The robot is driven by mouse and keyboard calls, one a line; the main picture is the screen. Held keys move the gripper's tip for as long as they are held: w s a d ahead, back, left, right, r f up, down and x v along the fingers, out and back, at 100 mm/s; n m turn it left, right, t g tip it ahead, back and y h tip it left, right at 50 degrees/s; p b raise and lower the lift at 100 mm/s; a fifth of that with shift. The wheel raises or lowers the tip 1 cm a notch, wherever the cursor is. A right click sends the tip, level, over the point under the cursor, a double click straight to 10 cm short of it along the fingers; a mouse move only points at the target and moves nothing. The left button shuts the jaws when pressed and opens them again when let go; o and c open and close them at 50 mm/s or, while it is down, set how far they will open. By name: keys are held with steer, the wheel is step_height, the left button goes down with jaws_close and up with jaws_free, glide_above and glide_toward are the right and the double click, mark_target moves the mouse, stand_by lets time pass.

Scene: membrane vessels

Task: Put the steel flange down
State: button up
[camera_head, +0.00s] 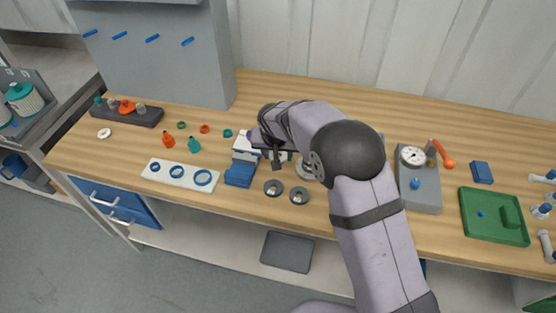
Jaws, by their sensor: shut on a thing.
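My gripper (276,162) is over the middle of the bench, next to a white and blue block-like fixture (243,156). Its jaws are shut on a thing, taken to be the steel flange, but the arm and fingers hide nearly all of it. A pale metal round piece (304,172) shows just right of the gripper, partly covered by my arm; I cannot tell whether it is held or stands on the bench.
A white board with blue rings (180,175) and a blue block (239,174) lie left. Orange and teal bottles (168,141) stand behind the board. A grey gauge unit (420,185) and green tray (495,235) are right. Bare wood lies between discs and front edge.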

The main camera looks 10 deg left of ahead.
steer(key=shift+f+p, duration=0.45)
steer(key=shift+f, duration=1.25)
steer(key=shift+f, duration=0.1)
steer(key=o, duration=1.2)
steer(key=b+v, duration=0.3)
steer(key=v, duration=0.9)
steer(key=shift+d, duration=0.1)
